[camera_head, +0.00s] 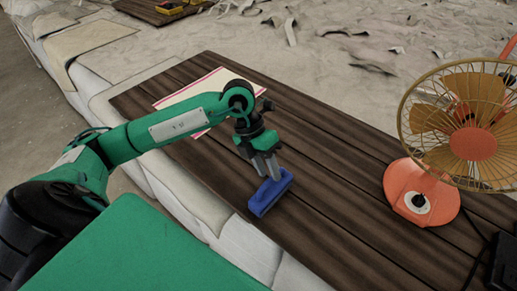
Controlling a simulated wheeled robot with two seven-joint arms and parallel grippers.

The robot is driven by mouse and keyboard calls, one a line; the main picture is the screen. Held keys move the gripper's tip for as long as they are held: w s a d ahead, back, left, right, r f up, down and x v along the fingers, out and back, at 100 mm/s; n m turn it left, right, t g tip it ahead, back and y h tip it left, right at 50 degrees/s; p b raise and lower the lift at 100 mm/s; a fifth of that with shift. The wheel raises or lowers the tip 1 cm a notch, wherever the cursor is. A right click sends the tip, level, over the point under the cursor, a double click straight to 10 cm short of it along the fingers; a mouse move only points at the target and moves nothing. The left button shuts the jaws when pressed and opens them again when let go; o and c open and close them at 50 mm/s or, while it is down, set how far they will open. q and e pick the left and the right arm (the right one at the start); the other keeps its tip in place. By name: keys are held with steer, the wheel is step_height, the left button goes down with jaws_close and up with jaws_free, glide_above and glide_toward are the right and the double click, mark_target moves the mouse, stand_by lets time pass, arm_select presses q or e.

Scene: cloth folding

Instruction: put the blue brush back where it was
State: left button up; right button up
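The blue brush (271,193) is a small blue block-like thing at the middle of the dark wooden board (330,220). My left gripper (268,172) points down at the brush, with its grey fingers at the brush's top. From this angle I cannot tell whether the fingers are closed on it or only touch it. I also cannot tell whether the brush rests on the board or is slightly above it. A white cloth with a red border (205,88) lies on the board behind my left arm, which hides part of it. My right gripper is not in view.
An orange fan (470,140) with a round base stands at the right of the board. A black box (503,262) is at the lower right edge. Rough pale ground (340,60) lies behind. The board is clear between brush and fan.

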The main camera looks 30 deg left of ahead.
arm_select(q)
steer(key=b+v, duration=0.3)
steer(key=v, duration=0.6)
steer(key=shift+b, duration=0.3)
steer(key=shift+d, duration=0.1)
